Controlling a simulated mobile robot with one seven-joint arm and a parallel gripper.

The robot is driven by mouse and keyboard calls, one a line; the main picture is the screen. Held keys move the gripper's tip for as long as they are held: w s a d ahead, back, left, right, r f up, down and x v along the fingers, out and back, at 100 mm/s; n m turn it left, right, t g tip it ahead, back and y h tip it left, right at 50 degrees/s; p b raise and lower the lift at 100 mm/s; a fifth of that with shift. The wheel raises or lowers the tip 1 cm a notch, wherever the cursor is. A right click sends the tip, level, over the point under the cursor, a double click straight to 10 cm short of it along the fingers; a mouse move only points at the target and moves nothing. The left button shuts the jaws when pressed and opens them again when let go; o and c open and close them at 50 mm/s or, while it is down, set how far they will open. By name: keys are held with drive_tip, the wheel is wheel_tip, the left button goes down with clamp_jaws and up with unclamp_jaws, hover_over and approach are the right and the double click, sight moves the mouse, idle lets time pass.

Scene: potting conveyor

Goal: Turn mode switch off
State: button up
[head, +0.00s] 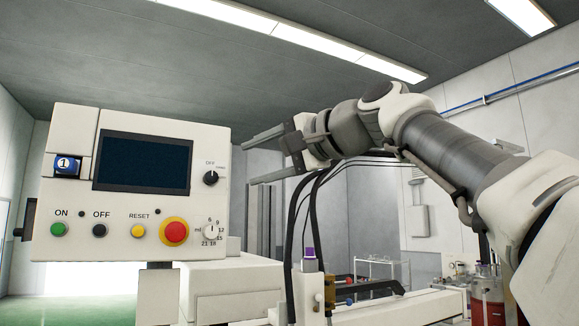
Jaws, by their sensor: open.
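The control panel (75,145) is a white box with a dark screen (146,163). The mode switch (210,178) is a small black rotary knob right of the screen, with "OFF" printed above it to the left and a smaller label at the upper right that I cannot read. Its pointer direction is too small to tell. My gripper (250,159) is open and empty, with two grey fingers one above the other, pointing left. It is right of the panel's right edge in the picture, a little above the knob's height. It does not appear to touch the knob.
Below the screen are a green ON button (58,229), black OFF button (99,230), yellow RESET button (138,230), red stop button (174,232) and white volume dial (211,232). Conveyor machinery (400,305) with a purple-topped part stands lower right. Above the panel is free room.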

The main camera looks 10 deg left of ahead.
drive_tip(key=b+v, duration=0.1)
drive_tip(key=v, duration=0.5)
drive_tip(key=shift+d, duration=0.15)
